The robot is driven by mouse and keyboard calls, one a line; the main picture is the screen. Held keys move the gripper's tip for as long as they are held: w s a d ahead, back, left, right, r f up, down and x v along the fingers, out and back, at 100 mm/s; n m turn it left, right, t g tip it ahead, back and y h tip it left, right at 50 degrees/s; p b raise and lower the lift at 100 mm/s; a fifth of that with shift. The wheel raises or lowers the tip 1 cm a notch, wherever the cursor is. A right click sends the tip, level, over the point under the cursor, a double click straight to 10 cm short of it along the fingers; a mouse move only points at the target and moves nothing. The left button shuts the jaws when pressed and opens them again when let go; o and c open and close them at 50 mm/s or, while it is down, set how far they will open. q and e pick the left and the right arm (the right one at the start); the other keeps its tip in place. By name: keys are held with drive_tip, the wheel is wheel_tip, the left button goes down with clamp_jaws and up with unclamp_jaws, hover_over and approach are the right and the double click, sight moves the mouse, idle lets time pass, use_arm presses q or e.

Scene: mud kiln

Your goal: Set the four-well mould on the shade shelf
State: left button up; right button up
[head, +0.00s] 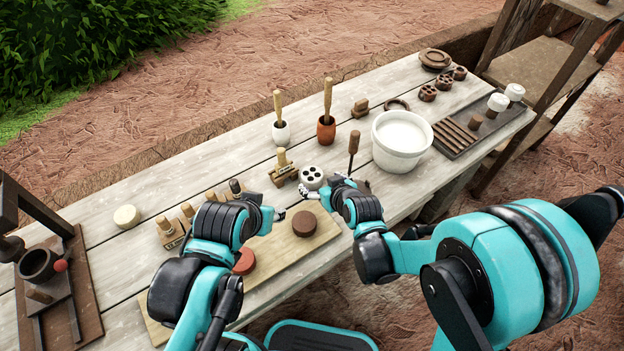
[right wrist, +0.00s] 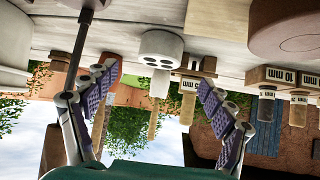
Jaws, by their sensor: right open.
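The four-well mould is a small white round block (head: 312,177) with several dark holes in its top, standing on the wooden table. In the right wrist view, which looks upside down, the mould (right wrist: 161,46) shows ahead, between the finger lines. My right gripper (head: 335,190) is open, close to the mould's right side; its two purple-padded fingers (right wrist: 155,100) hold nothing. My left gripper (head: 280,212) is left of the mould, over the board; its fingers are too small to judge. The wooden shelf unit (head: 530,68) stands at the far right, beyond the table end.
A dark-handled tool (head: 353,148) stands upright just behind the right gripper, and a stamp (head: 283,170) stands left of the mould. A white bucket (head: 401,140) is to the right. A board (head: 285,250) bearing brown and red discs lies in front.

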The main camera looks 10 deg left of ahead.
sight(314, 179)
drive_tip(key=b+x, duration=0.1)
drive_tip(key=x, duration=0.2)
drive_tip(key=b+x, duration=0.2)
drive_tip(key=x, duration=0.2)
drive_tip(key=shift+f, duration=0.4)
drive_tip(key=shift+w+f, duration=0.1)
drive_tip(key=shift+w, duration=0.05)
drive_tip(key=c, duration=1.5)
